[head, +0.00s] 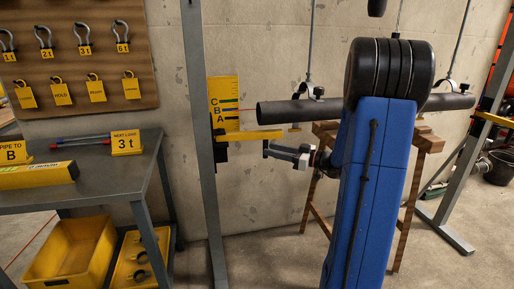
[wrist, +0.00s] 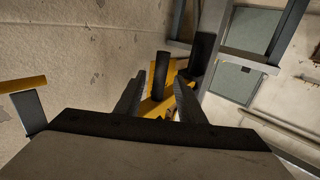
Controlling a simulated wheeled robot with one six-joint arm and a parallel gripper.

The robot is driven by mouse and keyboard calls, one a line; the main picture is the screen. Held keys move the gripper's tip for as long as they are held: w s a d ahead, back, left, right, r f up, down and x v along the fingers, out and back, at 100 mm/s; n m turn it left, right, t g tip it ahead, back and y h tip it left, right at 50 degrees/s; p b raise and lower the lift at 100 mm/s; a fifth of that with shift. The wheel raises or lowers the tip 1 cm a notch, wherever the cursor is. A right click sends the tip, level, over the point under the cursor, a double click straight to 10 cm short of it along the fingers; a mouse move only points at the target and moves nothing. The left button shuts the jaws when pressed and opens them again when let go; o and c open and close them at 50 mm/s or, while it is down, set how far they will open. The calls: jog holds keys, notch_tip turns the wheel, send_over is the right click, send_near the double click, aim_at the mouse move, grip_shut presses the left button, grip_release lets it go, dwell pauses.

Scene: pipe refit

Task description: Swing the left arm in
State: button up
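The left arm is a yellow bar (head: 250,135) on the grey left post (head: 205,150). It reaches right, just below the left end of the dark pipe (head: 285,111). My gripper (head: 267,150) is just below and in front of the bar near its right part. In the wrist view my gripper (wrist: 158,98) has its two fingers apart. A dark upright peg (wrist: 160,72) shows between or beyond them, with clear space on both sides, and a yellow part (wrist: 152,108) lies behind it. I cannot tell how far off the peg is.
The pipe hangs in two hangers (head: 308,88) over a wooden trestle (head: 428,142). A yellow gauge board (head: 224,100) marked C, B, A is on the post. A workbench (head: 105,165) with signs stands left, yellow bins (head: 70,252) below. A right stand (head: 470,150) carries another yellow bar (head: 496,119).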

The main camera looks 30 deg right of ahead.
jog(key=x, duration=0.7)
jog(key=shift+w+a, duration=0.2)
grip_shut()
